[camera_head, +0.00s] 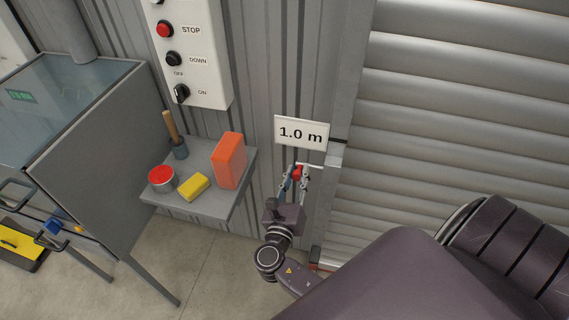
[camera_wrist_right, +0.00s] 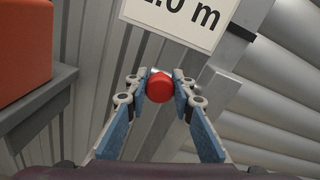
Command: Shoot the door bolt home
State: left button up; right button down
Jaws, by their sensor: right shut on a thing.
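The door bolt shows as a red knob (camera_head: 297,173) on a metal rod (camera_head: 311,165), below the "1.0 m" sign, beside the frame of the roller door (camera_head: 450,130). My right gripper (camera_head: 296,172) is shut on the red knob. In the right wrist view the knob (camera_wrist_right: 160,87) sits between the two fingertips, with a bit of bright metal behind it. The fingers hide part of the bolt, and I cannot tell how far its rod reaches. My left gripper is not in view.
A grey shelf (camera_head: 215,198) left of my right gripper holds an orange box (camera_head: 229,160), a yellow block (camera_head: 194,187), a red-topped tin (camera_head: 161,179) and a brush (camera_head: 174,135). A control panel (camera_head: 190,50) hangs above. Floor (camera_head: 215,280) is clear below.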

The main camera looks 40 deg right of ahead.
jog(key=shift+s+d, duration=0.3)
jog(key=shift+f, duration=0.1)
jog(key=c, duration=2)
grip_release()
jog(key=o, duration=0.4)
jog(key=shift+s+d, duration=0.1)
jog(key=shift+s+a, duration=0.1)
jog(key=shift+a, duration=0.25)
jog(key=v, duration=1.1)
jog(key=shift+s+a, duration=0.15)
jog(key=shift+s, duration=0.05)
